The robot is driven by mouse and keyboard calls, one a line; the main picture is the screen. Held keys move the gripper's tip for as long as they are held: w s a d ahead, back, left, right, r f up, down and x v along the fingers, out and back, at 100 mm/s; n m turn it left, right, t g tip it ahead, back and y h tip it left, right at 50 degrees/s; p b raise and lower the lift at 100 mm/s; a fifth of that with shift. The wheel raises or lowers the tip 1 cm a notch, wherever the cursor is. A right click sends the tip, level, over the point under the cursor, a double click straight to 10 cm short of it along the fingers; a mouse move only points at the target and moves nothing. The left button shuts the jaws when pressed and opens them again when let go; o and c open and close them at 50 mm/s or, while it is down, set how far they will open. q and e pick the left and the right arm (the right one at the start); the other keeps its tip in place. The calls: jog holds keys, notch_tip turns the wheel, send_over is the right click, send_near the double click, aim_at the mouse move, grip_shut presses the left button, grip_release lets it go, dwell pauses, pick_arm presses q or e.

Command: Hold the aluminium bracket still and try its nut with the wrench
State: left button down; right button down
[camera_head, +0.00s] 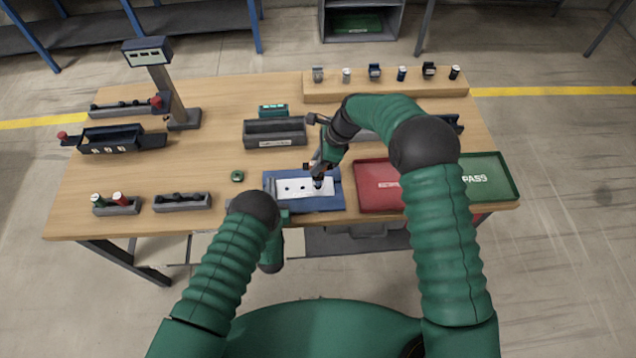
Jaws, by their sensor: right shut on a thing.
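The aluminium bracket (296,193) is a pale flat plate with dark spots, lying on a blue mat (325,204) near the table's front edge. My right gripper (318,168) is above the bracket's right part, shut on a dark, slim tool that looks like the wrench (318,181). The tool points down to the bracket's right end, where the nut cannot be made out. Whether the tool touches it is unclear. My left gripper (272,190) is at the bracket's left end, low and partly hidden behind my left arm. Its fingers are too small to read.
A red tray (370,205) and a green PASS tray (510,190) lie right of the mat. A grey bin (275,140) stands behind it. A small green ring (237,176) lies to the left. A post with a display (148,52) stands at the back left.

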jog(key=shift+r, duration=0.45)
pick_arm(q)
jog(key=c, duration=1.6)
grip_release()
jog(key=shift+o, duration=0.2)
